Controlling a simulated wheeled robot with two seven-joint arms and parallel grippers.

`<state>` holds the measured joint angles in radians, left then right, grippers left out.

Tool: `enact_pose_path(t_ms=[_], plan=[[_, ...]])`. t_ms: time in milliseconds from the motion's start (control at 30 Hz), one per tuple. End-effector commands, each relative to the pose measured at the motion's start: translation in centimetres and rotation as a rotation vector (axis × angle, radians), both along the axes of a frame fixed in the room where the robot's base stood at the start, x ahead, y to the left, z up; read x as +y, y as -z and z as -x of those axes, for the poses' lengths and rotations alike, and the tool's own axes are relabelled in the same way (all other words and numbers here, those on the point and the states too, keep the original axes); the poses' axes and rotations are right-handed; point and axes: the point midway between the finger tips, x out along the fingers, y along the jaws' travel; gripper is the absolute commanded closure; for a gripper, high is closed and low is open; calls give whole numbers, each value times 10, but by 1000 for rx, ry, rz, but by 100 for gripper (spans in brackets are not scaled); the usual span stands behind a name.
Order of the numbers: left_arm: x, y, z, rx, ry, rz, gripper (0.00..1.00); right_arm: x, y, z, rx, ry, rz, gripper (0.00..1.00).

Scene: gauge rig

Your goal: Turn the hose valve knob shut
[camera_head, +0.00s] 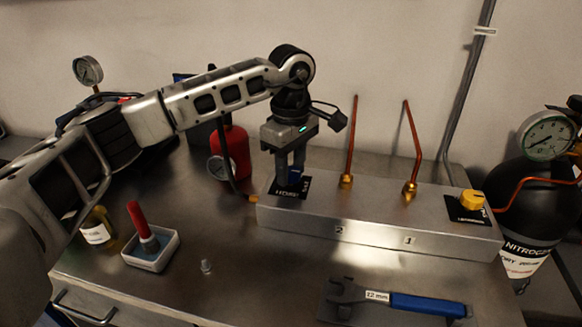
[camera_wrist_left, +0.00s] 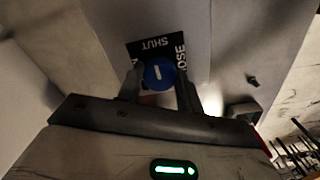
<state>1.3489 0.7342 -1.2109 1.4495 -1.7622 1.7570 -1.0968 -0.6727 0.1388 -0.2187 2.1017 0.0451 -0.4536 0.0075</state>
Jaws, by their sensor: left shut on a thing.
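The hose valve knob is a round blue knob (camera_wrist_left: 159,75) with a white pointer mark, in the left wrist view. It sits over a black label plate (camera_wrist_left: 150,48) reading SHUT and HOSE. In the head view a sliver of the blue knob (camera_head: 294,177) shows on the left end of the metal manifold block (camera_head: 375,232). My left gripper (camera_head: 291,172) points down over it, with its fingers on both sides of the knob, shut on it. The left wrist view shows both fingers (camera_wrist_left: 160,92) beside the knob. My right gripper is not in view.
A yellow knob (camera_head: 472,200) sits at the block's right end. Two copper tubes (camera_head: 351,140) rise from the block. A blue-handled wrench (camera_head: 395,300) lies in front. A red bottle (camera_head: 232,150), a white tray with a brush (camera_head: 150,250) and a nitrogen cylinder (camera_head: 520,225) stand around.

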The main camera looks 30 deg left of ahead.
Motion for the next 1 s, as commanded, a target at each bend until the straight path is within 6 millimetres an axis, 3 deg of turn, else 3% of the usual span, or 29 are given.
enact_pose_path(t_ms=[600,633,700,1000], plan=[[0,-3,-1,-7,41,2,87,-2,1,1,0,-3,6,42],[0,-3,-1,-7,41,2,56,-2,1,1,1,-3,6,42],[0,-2,-1,-6,40,2,42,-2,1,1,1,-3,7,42],[0,-3,0,-3,39,1,42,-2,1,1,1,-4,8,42]])
